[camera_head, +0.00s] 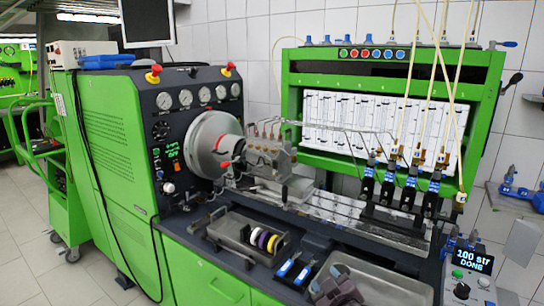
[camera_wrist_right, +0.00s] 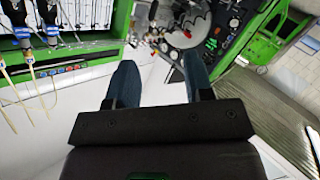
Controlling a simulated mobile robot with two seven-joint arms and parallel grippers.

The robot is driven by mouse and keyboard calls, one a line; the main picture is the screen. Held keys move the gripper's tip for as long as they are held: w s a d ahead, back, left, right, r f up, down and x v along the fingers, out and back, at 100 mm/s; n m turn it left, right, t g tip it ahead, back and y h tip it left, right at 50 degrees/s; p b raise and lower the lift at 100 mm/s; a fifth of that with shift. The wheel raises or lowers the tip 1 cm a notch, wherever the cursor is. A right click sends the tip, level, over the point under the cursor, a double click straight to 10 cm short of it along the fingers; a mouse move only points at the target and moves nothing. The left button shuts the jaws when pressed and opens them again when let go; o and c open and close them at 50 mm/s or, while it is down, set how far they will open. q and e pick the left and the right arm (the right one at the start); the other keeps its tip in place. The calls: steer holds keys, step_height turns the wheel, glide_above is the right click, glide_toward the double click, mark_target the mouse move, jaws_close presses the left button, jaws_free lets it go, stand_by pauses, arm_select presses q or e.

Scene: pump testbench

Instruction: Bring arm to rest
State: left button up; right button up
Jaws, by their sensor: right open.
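My right gripper (camera_head: 337,284) shows at the bottom of the head view, in front of the pump testbench (camera_head: 110,140) and over the near edge of its worktop by a grey metal tray. In the right wrist view (camera_wrist_right: 160,80) its two dark blue fingers stand well apart with nothing between them. That view shows the bench tilted, with the gauge panel and round flywheel at the top and injector units at the upper left. My left gripper is in neither view.
A metal tray (camera_head: 386,288) lies beside the gripper. Another tray (camera_head: 226,238) with coloured rings and two blue-marked tools (camera_head: 292,270) lie to its left. Blue-black injectors (camera_head: 410,188) stand behind. A small display (camera_head: 472,260) at the right reads "100 str DONE".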

steer(key=s+d+f+m+g+h, duration=0.1)
steer(key=s+d+f, duration=0.3)
steer(key=s, duration=0.5)
steer(key=s+d+f+m+g+h, duration=0.1)
steer(key=s+d+f+m, duration=0.3)
steer(key=s+f, duration=0.3)
steer(key=s+d+f+m+g+h, duration=0.1)
steer(key=s+d+f, duration=0.5)
steer(key=s, duration=0.7)
steer(key=shift+f+m+g+b, duration=0.35)
steer(key=shift+m+g, duration=0.15)
steer(key=shift+m, duration=0.2)
steer(key=shift+d, duration=0.1)
